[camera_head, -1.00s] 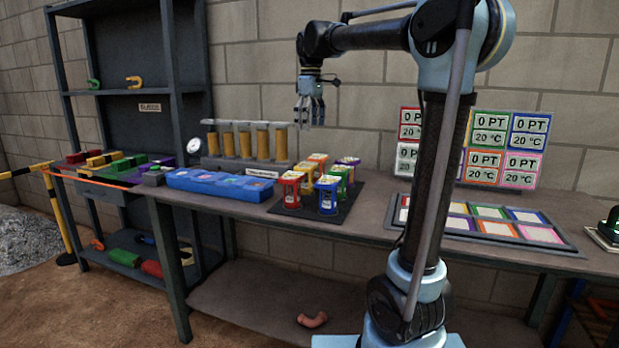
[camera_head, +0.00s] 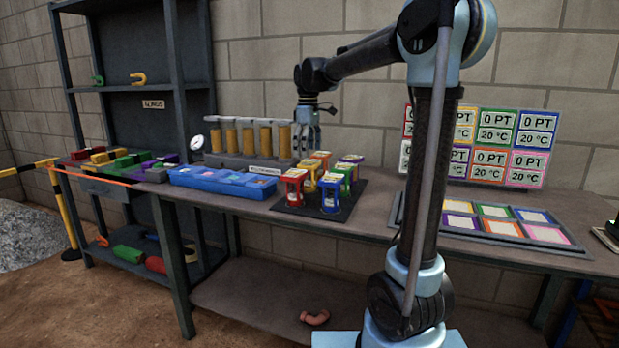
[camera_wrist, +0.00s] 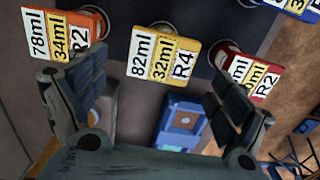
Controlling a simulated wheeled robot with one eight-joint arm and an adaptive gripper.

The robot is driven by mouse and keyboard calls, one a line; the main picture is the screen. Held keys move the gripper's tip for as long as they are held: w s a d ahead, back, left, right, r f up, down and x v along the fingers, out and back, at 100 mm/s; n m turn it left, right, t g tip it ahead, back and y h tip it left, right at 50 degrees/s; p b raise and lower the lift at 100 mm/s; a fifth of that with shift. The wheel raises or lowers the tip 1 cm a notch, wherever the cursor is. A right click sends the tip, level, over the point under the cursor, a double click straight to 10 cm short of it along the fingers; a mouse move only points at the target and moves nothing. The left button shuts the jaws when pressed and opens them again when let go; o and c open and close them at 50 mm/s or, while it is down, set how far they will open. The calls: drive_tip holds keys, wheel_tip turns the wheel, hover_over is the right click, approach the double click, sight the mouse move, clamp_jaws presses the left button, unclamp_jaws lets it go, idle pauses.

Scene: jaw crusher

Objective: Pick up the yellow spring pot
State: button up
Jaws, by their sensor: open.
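The yellow spring pot (camera_head: 309,173) stands on a black mat (camera_head: 365,190) on the bench, between the red pot (camera_head: 293,188) and the orange pot (camera_head: 322,157). In the wrist view the yellow pot (camera_wrist: 163,57) shows its label "82ml 32ml R4", with the orange pot (camera_wrist: 62,38) to its left and the red pot (camera_wrist: 248,76) to its right. My gripper (camera_wrist: 152,82) is open and empty, its fingers spread either side of the yellow pot's column. In the head view my gripper (camera_head: 307,145) hangs just above and behind the pots. Contact is not visible.
Blue (camera_head: 330,195), green (camera_head: 344,173) and purple (camera_head: 353,159) pots crowd the mat. A blue tray (camera_head: 224,187) lies left, with a rack of yellow cylinders (camera_head: 247,140) behind. Framed cards (camera_head: 490,145) stand right. A wall closes the back.

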sight(310, 162)
drive_tip(key=shift+s+d+f, duration=0.1)
drive_tip(key=shift+d+f, duration=0.05)
drive_tip(key=shift+f, duration=1.35)
drive_tip(key=shift+d+f, duration=0.1)
drive_tip(key=shift+f, duration=1.4)
drive_tip(key=shift+c, duration=0.3)
drive_tip(key=c, duration=1.3)
